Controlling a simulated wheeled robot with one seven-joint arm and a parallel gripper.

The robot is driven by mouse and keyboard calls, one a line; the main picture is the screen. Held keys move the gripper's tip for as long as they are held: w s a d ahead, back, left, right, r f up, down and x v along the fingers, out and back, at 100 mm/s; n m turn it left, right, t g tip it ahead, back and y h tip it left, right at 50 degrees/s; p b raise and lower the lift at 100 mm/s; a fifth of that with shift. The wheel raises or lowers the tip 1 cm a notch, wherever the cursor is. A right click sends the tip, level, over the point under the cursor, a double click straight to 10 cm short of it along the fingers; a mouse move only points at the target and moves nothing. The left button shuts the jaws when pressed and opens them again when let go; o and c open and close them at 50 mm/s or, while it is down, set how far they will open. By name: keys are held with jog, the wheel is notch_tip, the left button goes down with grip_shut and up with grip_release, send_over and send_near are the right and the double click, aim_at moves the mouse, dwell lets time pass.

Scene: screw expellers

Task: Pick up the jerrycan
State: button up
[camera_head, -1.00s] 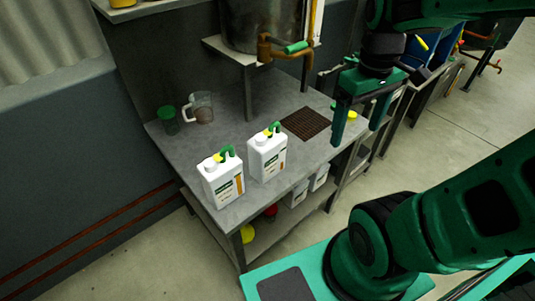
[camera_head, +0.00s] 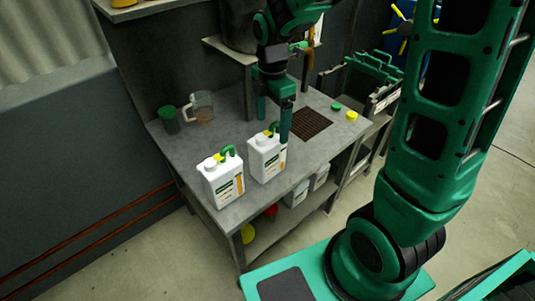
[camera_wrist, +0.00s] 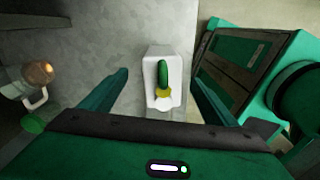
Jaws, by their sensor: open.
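The left jerrycan (camera_head: 222,183) is nearer the bench's front left corner. The right jerrycan (camera_head: 267,158) stands just beside it. My gripper (camera_head: 273,123) is open and empty, pointing down at the right jerrycan; one finger overlaps that can's right edge in the head view. In the wrist view one jerrycan (camera_wrist: 163,80) shows from above, between the two spread fingers and apart from both. I cannot tell how far the fingertips reach down beside it.
A clear jug (camera_head: 201,107) and a green-lidded jar (camera_head: 169,119) stand at the bench's back left. A brown grate (camera_head: 310,123) lies to the right, near green and yellow caps (camera_head: 351,115). A vessel on a raised shelf stands behind my gripper.

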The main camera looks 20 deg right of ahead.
aim_at(271, 141)
jog(key=shift+s+a+f, duration=0.1)
jog(key=shift+s+f, duration=0.05)
jog(key=shift+f, duration=1.65)
jog(key=shift+s+a+f, duration=0.1)
jog(key=shift+f, duration=1.65)
jog(key=c, duration=1.5)
